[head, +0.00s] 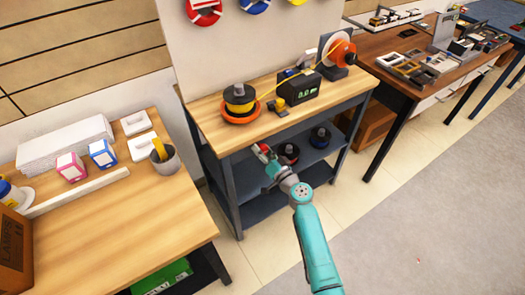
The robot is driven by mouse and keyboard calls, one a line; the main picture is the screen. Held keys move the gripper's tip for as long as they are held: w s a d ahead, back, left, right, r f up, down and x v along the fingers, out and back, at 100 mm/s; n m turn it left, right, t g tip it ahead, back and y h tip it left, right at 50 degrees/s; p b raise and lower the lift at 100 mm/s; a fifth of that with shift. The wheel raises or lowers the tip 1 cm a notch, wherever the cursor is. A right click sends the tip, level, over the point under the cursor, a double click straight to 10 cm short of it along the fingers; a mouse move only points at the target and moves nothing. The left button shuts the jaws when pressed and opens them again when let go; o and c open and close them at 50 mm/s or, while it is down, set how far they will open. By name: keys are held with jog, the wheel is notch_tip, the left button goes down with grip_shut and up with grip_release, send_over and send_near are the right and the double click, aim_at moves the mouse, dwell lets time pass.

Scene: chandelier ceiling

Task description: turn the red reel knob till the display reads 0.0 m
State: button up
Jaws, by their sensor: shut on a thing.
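The black display box (298,92) stands to the right of the spool, with green digits too small to read surely. An orange and white reel (337,50) stands on a dark stand at the back right, with a yellow line running from it towards the display box.
A small yellow and black device (278,105) sits between spool and display box. Dark spools (288,152) lie on the shelf below. The left table (120,215) holds boxes and a grey cup (165,158). Another bench (395,70) with trays stands at right. Open floor (420,220) lies front right.

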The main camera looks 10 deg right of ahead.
jog(key=shift+m, duration=0.7)
jog(key=o, duration=1.2)
jog(key=shift+c, duration=0.2)
